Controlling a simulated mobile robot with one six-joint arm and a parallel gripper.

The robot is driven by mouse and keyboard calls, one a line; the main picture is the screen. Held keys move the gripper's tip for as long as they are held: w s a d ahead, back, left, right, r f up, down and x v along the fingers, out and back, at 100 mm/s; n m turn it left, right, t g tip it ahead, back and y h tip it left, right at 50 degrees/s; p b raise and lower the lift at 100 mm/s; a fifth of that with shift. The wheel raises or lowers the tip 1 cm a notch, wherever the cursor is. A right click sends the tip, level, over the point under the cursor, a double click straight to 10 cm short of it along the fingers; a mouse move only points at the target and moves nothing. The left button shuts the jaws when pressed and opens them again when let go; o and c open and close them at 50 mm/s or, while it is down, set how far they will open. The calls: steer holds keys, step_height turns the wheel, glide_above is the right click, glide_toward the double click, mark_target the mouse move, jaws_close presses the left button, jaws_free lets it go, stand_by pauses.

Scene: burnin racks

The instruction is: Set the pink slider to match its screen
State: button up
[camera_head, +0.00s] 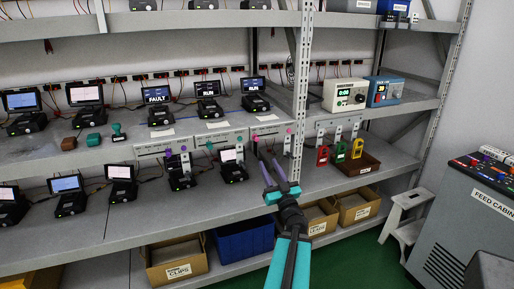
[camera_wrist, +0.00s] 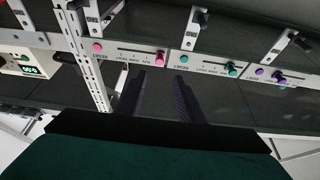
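The pink slider's panel (camera_head: 270,134) is the rightmost of three white panels on the shelf front. In the wrist view, its pink slider knob (camera_wrist: 160,59) sits at one end of the printed track, and a round pink knob (camera_wrist: 97,47) sits at the panel's left. The screen above it (camera_head: 253,85) appears to read RUN. My gripper (camera_head: 268,150) is in front of and just below this panel. In the wrist view my gripper (camera_wrist: 158,80) shows two dark fingers apart, with nothing between them, the pink slider knob just beyond the tips.
Panels with teal (camera_wrist: 233,70) and purple (camera_wrist: 281,77) knobs adjoin it. A perforated rack post (camera_wrist: 88,60) stands close to the left in the wrist view. A blue bin (camera_head: 243,243) is below.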

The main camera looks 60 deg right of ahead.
mark_target(257, 140)
steer(key=shift+b+x, duration=0.9)
steer(key=shift+b, duration=2.05)
steer(key=shift+p+x, duration=0.6)
steer(key=shift+x, duration=5)
steer(key=shift+r, duration=0.1)
jaws_close()
